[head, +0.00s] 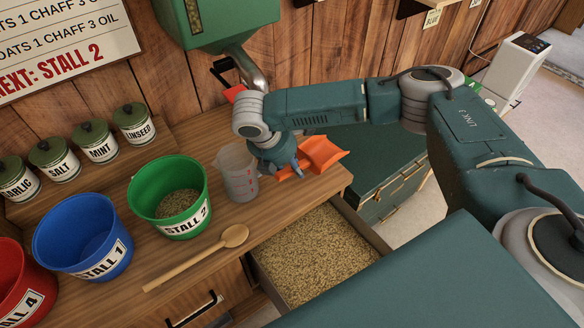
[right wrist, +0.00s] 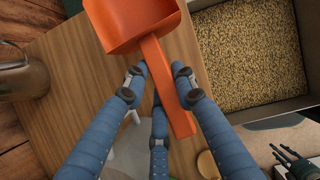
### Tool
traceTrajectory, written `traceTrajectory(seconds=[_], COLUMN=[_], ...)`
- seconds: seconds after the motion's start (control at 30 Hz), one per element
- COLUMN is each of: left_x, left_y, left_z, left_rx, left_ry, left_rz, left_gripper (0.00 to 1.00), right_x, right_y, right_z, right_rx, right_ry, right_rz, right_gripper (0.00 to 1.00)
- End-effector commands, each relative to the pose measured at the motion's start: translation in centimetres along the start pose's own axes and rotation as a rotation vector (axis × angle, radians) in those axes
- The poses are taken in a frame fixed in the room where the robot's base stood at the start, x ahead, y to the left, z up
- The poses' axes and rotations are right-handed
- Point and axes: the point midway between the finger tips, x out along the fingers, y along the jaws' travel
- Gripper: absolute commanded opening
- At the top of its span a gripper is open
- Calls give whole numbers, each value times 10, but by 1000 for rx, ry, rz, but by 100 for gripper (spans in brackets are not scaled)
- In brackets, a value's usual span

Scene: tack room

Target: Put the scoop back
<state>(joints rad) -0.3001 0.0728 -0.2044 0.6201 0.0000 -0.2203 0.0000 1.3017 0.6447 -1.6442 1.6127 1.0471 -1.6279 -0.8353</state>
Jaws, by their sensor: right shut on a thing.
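The orange scoop (head: 321,154) is in my right gripper (head: 284,168), above the right end of the wooden counter. In the right wrist view the gripper's blue fingers (right wrist: 158,90) are shut around the handle of the scoop (right wrist: 138,20). The part of the scoop's bowl that shows there looks empty. The open drawer of grain (head: 316,255) lies below and in front of the scoop; it also shows in the right wrist view (right wrist: 245,60). I see no left gripper in the head view.
A clear measuring jug (head: 237,172) stands close beside the right gripper. The green bucket (head: 168,196), blue bucket (head: 83,236) and wooden spoon (head: 200,256) are further left. A green hopper (head: 220,20) with a metal spout hangs above. A small orange piece (head: 235,93) shows behind my arm.

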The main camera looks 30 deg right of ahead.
Motion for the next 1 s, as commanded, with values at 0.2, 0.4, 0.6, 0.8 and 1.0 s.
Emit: traceTrajectory(seconds=[0.2, 0.4, 0.6, 0.8, 1.0], left_x=[28, 37, 39, 40, 40], left_y=[-2, -6, -9, -9, -9], left_z=[3, 4, 5, 5, 5], left_rx=[0, -2, -3, -3, -2], left_ry=[0, -1, -2, -2, -1], left_rz=[-3, -7, -11, -11, -10], left_gripper=[40, 40, 40, 40, 40], right_x=[21, 33, 45, 48, 48], right_y=[0, 0, 1, 1, 1], right_z=[-8, -14, -19, -20, -20], right_rx=[0, 0, 1, 1, 1], right_ry=[-1, 0, -1, -1, -1], right_rz=[1, -1, -1, 0, 0], right_gripper=[0, 0, 0, 0, 36])
